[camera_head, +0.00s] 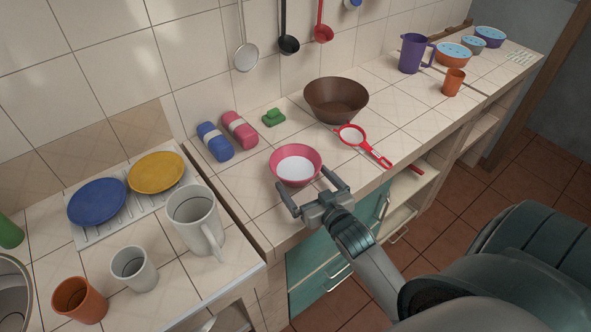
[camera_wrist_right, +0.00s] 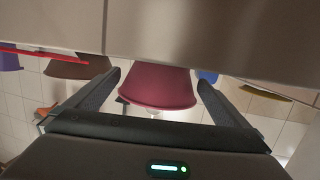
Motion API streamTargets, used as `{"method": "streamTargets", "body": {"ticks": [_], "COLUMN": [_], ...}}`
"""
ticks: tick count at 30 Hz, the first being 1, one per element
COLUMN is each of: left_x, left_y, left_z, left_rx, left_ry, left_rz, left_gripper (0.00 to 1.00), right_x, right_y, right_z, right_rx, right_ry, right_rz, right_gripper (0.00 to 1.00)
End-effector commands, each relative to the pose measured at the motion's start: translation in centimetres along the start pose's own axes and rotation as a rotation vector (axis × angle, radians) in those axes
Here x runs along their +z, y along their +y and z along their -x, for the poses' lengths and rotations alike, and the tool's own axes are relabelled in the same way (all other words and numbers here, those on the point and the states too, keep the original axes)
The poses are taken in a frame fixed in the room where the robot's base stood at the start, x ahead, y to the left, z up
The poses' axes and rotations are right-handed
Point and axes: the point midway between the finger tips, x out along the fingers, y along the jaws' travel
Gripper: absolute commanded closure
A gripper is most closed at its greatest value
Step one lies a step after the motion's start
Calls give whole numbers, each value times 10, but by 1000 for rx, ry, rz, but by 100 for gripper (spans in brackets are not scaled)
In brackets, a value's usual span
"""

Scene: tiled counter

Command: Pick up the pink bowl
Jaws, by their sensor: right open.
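The pink bowl (camera_head: 295,168) has a white inside and stands upright near the counter's front edge in the head view. My right gripper (camera_head: 303,178) is open at the bowl's near side, with its two fingers spread and pointing towards it. In the right wrist view the picture is upside down; there the bowl (camera_wrist_right: 158,85) shows between the open fingers of my gripper (camera_wrist_right: 159,78), with a visible gap on each side. Nothing is held. My left gripper is not in view.
A red strainer (camera_head: 352,136) and a brown bowl (camera_head: 336,99) lie right of and behind the pink bowl. Blue (camera_head: 214,141) and pink (camera_head: 240,129) rolled items are behind left. A white pitcher (camera_head: 196,222) stands left. Utensils hang on the wall.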

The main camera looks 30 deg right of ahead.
Motion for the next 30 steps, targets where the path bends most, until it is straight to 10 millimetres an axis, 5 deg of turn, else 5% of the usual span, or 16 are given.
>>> {"method": "streamTargets", "body": {"ticks": [7, 19, 30], "left_x": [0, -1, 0], "left_y": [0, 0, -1], "left_z": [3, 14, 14], "left_rx": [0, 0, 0], "left_ry": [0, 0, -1], "left_rz": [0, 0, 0], "left_gripper": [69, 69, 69], "right_x": [-2, -2, 0], "right_y": [0, 0, 0], "right_z": [-7, -54, -58], "right_rx": [0, 0, 0], "right_ry": [2, 0, 0], "right_rz": [0, -1, 0], "right_gripper": [0, 0, 0]}}
